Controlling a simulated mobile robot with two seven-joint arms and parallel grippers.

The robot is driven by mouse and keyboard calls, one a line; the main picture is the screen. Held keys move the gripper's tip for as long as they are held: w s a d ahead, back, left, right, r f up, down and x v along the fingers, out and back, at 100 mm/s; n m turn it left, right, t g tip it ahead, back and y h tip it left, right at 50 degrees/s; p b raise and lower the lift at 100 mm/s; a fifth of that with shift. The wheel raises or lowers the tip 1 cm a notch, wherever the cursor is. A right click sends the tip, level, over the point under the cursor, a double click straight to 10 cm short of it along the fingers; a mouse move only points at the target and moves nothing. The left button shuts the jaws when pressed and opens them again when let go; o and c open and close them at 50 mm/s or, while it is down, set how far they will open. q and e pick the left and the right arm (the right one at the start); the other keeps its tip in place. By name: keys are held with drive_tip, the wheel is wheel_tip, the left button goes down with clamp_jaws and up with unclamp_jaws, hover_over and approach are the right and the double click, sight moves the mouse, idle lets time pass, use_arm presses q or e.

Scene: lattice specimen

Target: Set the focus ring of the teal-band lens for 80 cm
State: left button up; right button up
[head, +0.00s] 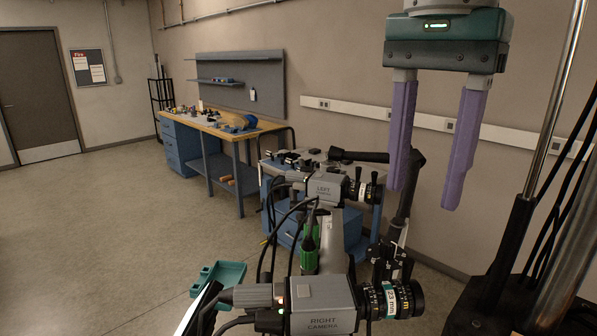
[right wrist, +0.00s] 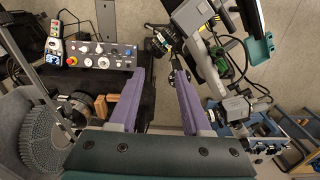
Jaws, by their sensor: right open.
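The teal-band lens (head: 392,299) is on the grey box marked RIGHT CAMERA (head: 322,308), at the bottom of the head view, its front facing right. Its teal band carries a small white label; the ring's scale is too small to read. A second lens (head: 362,190) with a pale band sits on the LEFT CAMERA (head: 326,189) farther back. My right gripper (head: 424,198) hangs above and right of both lenses, its purple fingers open with nothing between them. It also shows open in the right wrist view (right wrist: 163,75). My left gripper is not in view.
A teal tray (head: 232,272) sits left of the cameras, with loose black cables nearby. A blue workbench (head: 238,133) stands at the back. A control panel with knobs (right wrist: 103,54) shows in the right wrist view. The floor at left is clear.

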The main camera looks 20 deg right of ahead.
sight(410, 258)
drive_tip(key=f+p, duration=0.2)
drive_tip(key=f, duration=0.2)
drive_tip(key=f+p, duration=0.2)
drive_tip(key=f, duration=0.2)
drive_tip(key=shift+s+a+f, duration=0.1)
drive_tip(key=shift+s+f, duration=0.1)
drive_tip(key=shift+f, duration=0.55)
drive_tip(key=shift+c, duration=0.3)
clamp_jaws()
